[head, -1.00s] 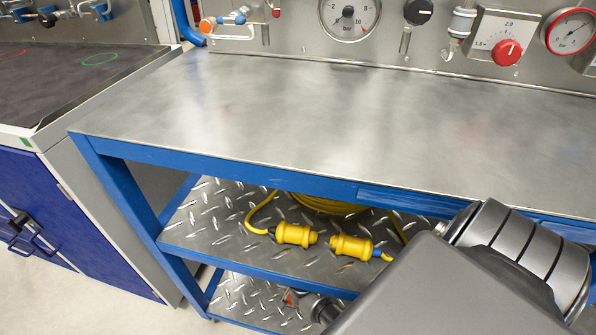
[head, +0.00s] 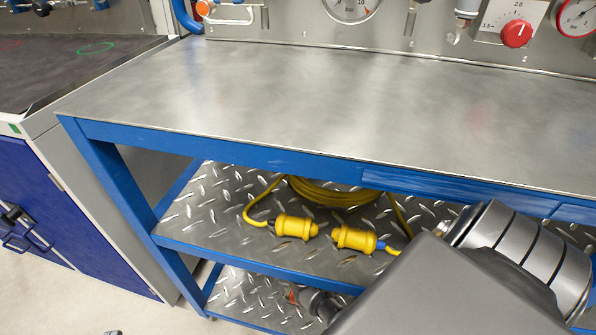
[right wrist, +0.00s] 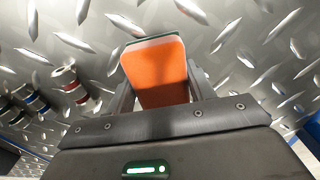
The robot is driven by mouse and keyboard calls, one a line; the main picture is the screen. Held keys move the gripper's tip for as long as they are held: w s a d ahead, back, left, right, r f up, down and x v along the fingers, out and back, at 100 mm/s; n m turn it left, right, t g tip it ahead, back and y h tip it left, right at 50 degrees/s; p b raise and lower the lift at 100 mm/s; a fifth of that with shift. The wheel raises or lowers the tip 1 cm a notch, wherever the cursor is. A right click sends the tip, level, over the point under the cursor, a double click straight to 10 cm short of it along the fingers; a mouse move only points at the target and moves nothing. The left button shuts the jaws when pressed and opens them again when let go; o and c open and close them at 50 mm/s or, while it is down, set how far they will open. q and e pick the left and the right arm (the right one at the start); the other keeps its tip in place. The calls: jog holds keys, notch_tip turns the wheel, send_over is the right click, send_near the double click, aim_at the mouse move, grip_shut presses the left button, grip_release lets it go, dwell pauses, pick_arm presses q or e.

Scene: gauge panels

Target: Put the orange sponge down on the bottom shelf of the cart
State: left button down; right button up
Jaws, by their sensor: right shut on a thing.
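The orange sponge (right wrist: 157,75) shows in the right wrist view, with a pale layer and a dark green edge at its far end. My right gripper (right wrist: 160,65) is shut on it, one finger on each side. Diamond-patterned metal plate lies behind the sponge; I cannot tell whether they touch. The cart (head: 225,152) has a blue frame and a steel top. Its bottom shelf (head: 240,287) shows partly. Only a small tip of my left gripper (head: 115,332) shows at the bottom edge.
The middle shelf (head: 205,215) holds a coiled yellow cable (head: 330,193) with two yellow connectors (head: 295,227). A dark fitting (head: 318,303) lies on the bottom shelf. Banded cylindrical parts (right wrist: 68,85) lie left of the sponge. A blue cabinet (head: 60,225) stands left of the cart.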

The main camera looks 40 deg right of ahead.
pick_arm(q)
jog(key=shift+s+d+r, duration=0.1)
jog(key=shift+r, duration=0.1)
pick_arm(e)
jog(key=shift+f, duration=0.15)
jog(key=o, duration=1.3)
jog(key=shift+c, duration=0.2)
jog(key=shift+r, duration=0.3)
notch_tip(320, 180, up, 4)
jog(key=shift+f+p, duration=0.25)
jog(key=shift+p, duration=0.9)
notch_tip(320, 180, up, 3)
jog(key=shift+r+p, duration=0.2)
jog(key=shift+p, duration=0.6)
jog(key=shift+r, duration=0.1)
pick_arm(q)
jog(key=s+a+f+n+g+y, duration=0.2)
jog(key=a+f+g+y, duration=0.4)
jog(key=f, duration=0.6)
jog(key=a+g, duration=0.1)
jog(key=a, duration=0.1)
jog(key=shift+a+f+n+g+y, duration=0.2)
jog(key=shift+a+n+g+y, duration=0.1)
jog(key=shift+y, duration=0.1)
